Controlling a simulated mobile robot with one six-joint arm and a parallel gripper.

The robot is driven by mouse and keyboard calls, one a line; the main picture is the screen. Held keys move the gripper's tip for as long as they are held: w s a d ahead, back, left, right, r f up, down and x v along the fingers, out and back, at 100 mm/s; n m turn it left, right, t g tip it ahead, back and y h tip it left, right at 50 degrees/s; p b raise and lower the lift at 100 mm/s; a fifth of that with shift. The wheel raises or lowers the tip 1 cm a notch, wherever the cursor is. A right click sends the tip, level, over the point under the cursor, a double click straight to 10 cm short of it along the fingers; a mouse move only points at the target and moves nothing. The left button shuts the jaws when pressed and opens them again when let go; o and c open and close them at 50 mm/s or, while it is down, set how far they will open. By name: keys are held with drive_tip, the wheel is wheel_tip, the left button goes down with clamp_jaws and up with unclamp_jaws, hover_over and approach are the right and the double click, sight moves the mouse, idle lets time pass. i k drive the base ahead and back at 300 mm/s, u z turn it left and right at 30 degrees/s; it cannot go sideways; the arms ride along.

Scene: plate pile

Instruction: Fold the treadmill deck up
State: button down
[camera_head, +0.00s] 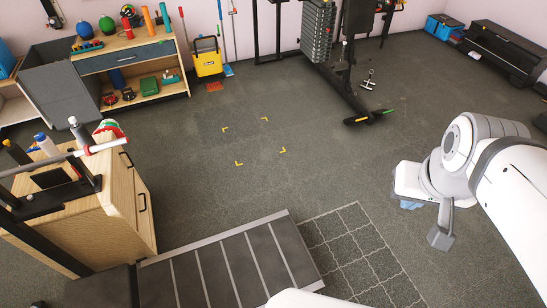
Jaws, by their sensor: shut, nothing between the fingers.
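The treadmill deck (235,265) lies low and flat along the bottom edge of the head view. It is dark grey with thin light cross lines and a pale rail along its far side. A dark box-like section (105,287) adjoins its left end. My gripper (441,240) hangs from the white arm at the right. It is shut and empty, apart from the deck and to its right. The deck's near side is cut off by the frame, and a white rounded part covers a bit of it.
A wooden drawer cabinet (133,190) stands left of the deck, with a black frame and pale bar before it. A grey mat with wavy lines (355,250) lies right of the deck. Yellow corner marks (283,151) lie on open floor. A black weight machine (345,85) stands behind.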

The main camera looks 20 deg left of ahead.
sight(245, 266)
drive_tip(key=z, duration=2.2)
drive_tip(key=i, duration=0.1)
drive_tip(key=u, duration=2.2)
drive_tip(key=k, duration=1.15)
drive_tip(key=z, duration=0.25)
drive_tip(key=i, duration=0.75)
drive_tip(key=z, duration=0.15)
